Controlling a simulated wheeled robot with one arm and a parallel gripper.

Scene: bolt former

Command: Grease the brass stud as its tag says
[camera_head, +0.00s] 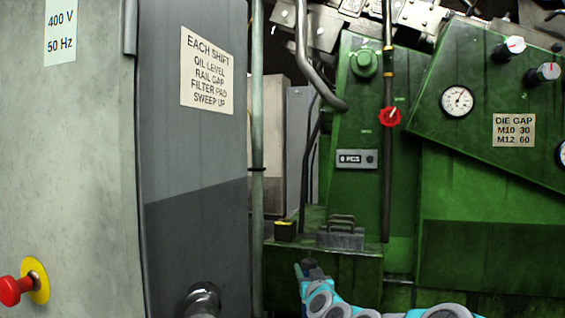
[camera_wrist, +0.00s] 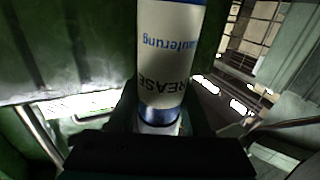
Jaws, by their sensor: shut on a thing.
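My gripper (camera_wrist: 162,122) is shut on a white tube (camera_wrist: 168,60) with a blue band and dark lettering that reads "REASE", partly cut off. The tube fills the middle of the wrist view and runs out of its top edge. In the head view my gripper (camera_head: 309,268) is small and dark at the bottom centre, in front of the green machine (camera_head: 345,270); the tube is not clear there. I cannot make out the brass stud or its tag in either view.
A grey cabinet (camera_head: 190,150) with a red button (camera_head: 15,290) stands close on the left.

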